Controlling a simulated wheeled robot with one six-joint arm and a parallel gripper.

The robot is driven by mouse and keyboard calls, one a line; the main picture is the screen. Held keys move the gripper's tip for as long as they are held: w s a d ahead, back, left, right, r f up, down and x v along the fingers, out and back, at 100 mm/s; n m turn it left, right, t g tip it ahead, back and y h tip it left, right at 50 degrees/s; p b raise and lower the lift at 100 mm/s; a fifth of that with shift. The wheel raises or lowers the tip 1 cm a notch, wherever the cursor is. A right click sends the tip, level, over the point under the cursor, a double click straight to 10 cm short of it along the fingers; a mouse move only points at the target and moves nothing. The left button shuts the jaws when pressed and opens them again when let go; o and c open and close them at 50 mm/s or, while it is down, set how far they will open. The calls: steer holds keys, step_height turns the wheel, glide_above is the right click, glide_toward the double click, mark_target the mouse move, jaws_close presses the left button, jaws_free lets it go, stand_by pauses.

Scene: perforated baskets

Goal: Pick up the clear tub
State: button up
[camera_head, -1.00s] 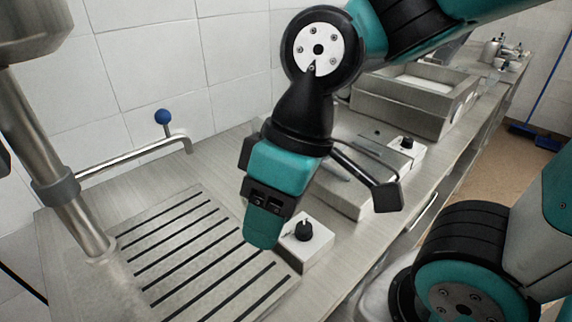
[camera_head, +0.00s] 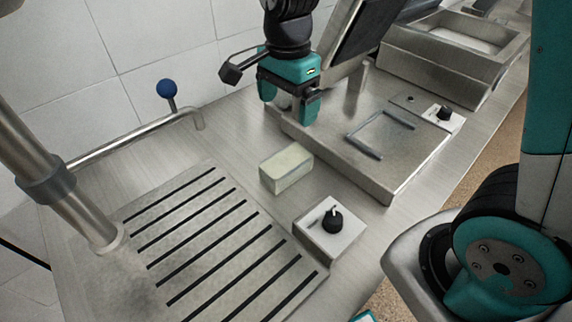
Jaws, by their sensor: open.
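The tub (camera_head: 286,168) appears to be the small pale, greenish-white rectangular box on the steel counter, between the slotted drain board and the flat appliance. It looks more cloudy than clear, and its contents cannot be made out. My gripper (camera_head: 287,108) points down beyond the tub in the picture, its fingers apart with nothing between them. It is clear of the tub and does not touch it. The tub's far side is hidden.
A white box with a black knob (camera_head: 331,223) stands in front of the tub. The slotted drain board (camera_head: 150,210) lies left, below a blue-knobbed pipe (camera_head: 167,89). A flat steel appliance (camera_head: 400,165) with a raised panel is right. Tiled wall stands behind.

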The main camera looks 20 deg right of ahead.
mark_target(286, 158)
steer(key=shift+m, duration=0.3)
step_height(286, 158, down, 11)
steer(key=shift+w+f+p, duration=0.1)
steer(key=shift+p, duration=0.35)
steer(key=shift+f+p, duration=0.65)
steer(key=shift+f, duration=2.5)
steer(key=c, duration=1.2)
steer(key=shift+o, duration=0.2)
steer(key=shift+r, duration=0.1)
